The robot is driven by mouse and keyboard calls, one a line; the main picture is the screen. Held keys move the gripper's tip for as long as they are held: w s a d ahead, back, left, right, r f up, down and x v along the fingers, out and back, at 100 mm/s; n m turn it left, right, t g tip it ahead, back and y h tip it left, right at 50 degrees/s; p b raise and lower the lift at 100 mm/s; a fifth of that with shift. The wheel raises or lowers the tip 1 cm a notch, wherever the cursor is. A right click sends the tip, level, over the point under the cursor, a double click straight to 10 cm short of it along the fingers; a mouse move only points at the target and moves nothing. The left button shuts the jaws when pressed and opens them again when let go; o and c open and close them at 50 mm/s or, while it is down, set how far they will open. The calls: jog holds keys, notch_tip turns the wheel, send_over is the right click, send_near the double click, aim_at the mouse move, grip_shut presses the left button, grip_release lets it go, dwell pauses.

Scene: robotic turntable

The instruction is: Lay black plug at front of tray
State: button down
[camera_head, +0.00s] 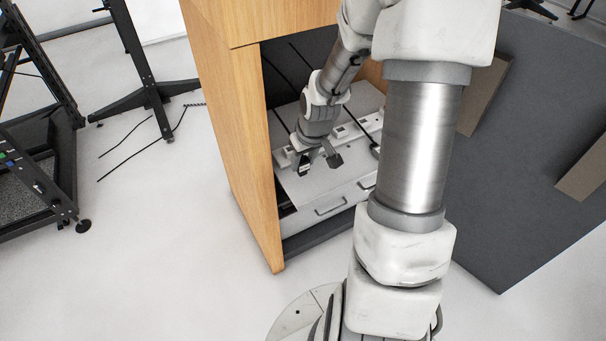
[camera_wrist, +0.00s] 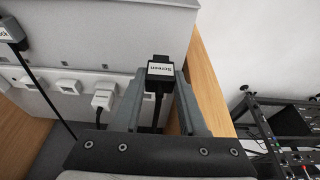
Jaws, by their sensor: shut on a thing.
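My gripper (camera_head: 319,162) is over the left part of the pale tray (camera_head: 322,186) inside the wooden cabinet. In the wrist view its two fingers (camera_wrist: 163,88) are closed around a black plug (camera_wrist: 160,68) with a white label reading "Screen". The plug's cable runs back between the fingers. The tray surface also shows in the wrist view (camera_wrist: 110,30). A second black plug (camera_head: 375,151) with a cable lies farther right on the tray; in the wrist view it is at the upper left, its label partly cut off. I cannot tell whether the held plug touches the tray.
A white socket strip (camera_head: 349,131) crosses the tray behind my gripper, with a white plug (camera_wrist: 104,97) at it. The cabinet's wooden side wall (camera_head: 254,155) stands close on the left. Black frames (camera_head: 150,80) stand farther left, with open floor between.

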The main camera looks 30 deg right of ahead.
aim_at(304, 168)
notch_tip(304, 168, down, 4)
jog(key=shift+f+b, duration=0.1)
jog(key=shift+b, duration=1)
jog(key=c, duration=0.9)
grip_release()
jog(key=shift+f, duration=0.1)
jog(key=o, duration=0.4)
jog(key=shift+o, duration=0.2)
